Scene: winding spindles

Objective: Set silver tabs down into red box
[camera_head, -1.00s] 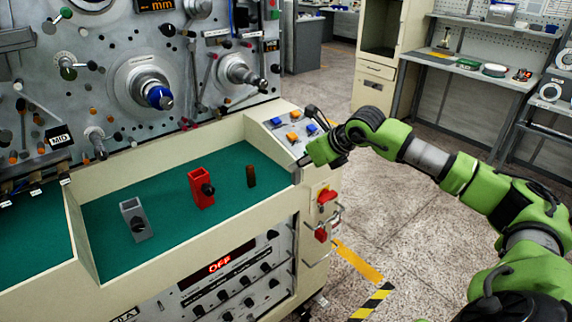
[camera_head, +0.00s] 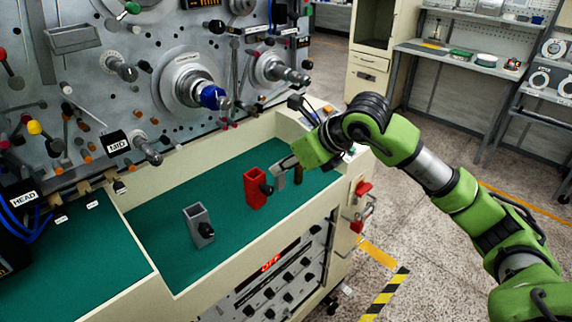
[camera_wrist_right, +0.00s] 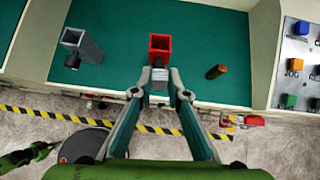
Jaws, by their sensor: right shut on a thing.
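The red box (camera_head: 254,190), a small upright open-topped container with a black knob on its side, stands on the green tray floor. It also shows in the right wrist view (camera_wrist_right: 160,42). My right gripper (camera_head: 277,180) is just right of the red box in the head view. In the right wrist view its fingertips (camera_wrist_right: 160,84) are close together at the box's near side. They are shut on small silver tabs (camera_wrist_right: 160,74), mostly hidden between the tips; I cannot tell how many. The tabs look outside the box opening. My left gripper is not in view.
A grey open box (camera_head: 200,228) with a black knob stands left of the red box. The cream tray wall (camera_head: 236,262) borders the front, and the machine panel with knobs and levers rises behind. Green floor between the boxes is free.

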